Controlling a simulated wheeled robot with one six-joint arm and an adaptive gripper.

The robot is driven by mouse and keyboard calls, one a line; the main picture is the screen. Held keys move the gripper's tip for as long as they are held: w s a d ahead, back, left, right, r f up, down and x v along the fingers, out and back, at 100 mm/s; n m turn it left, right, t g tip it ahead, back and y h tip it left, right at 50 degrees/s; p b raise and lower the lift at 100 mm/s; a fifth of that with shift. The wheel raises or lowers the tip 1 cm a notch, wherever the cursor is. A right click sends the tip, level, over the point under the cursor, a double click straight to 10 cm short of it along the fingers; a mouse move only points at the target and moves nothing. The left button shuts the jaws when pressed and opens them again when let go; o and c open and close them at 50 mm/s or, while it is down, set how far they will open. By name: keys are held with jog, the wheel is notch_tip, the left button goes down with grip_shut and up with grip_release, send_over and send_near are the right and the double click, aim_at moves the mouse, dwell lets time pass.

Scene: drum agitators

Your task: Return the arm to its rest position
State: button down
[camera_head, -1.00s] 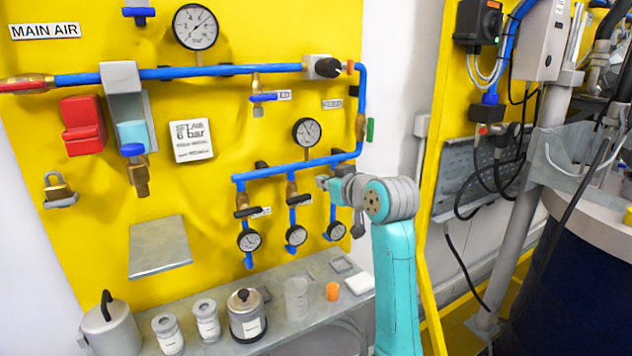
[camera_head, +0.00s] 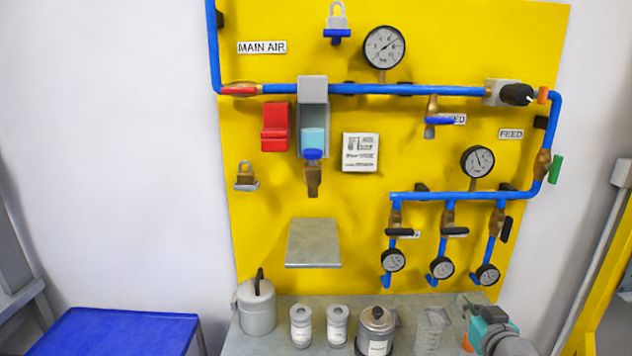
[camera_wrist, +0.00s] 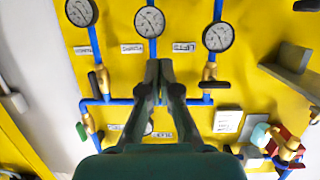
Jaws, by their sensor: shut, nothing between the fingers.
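My gripper (camera_wrist: 159,68) is shut and empty in the wrist view, its two dark fingers together in front of the yellow panel (camera_wrist: 270,28). The panel looks upside down there. In the head view, a teal and grey part of my arm shows at the lower right, over the right end of the bench (camera_head: 400,342). The fingertips are too small to tell apart there. Three small gauges (camera_head: 393,260) hang on blue pipe drops above that part of the bench. How far the gripper is from the panel is hard to tell.
On the bench stand a grey lidded pot (camera_head: 257,312), two small labelled jars (camera_head: 301,328), a larger labelled canister (camera_head: 376,330) and a clear beaker (camera_head: 432,328). A grey shelf (camera_head: 313,243) sticks out from the panel. A blue-topped table (camera_head: 120,332) stands at the left.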

jog(key=s+a+f+m, duration=0.1)
jog(key=s+a+f, duration=0.3)
jog(key=s+f, duration=0.65)
jog(key=s+a+f, duration=0.5)
jog(key=s+f, duration=0.4)
jog(key=s, duration=0.2)
jog(key=s+a+r, duration=0.1)
jog(key=s+a, duration=0.1)
jog(key=s, duration=1.2)
jog(key=s+a+r+n, duration=0.1)
jog(key=s+a, duration=0.1)
jog(key=s, duration=1.3)
jog(key=shift+a+r+y, duration=0.15)
jog(key=shift+r+y, duration=0.15)
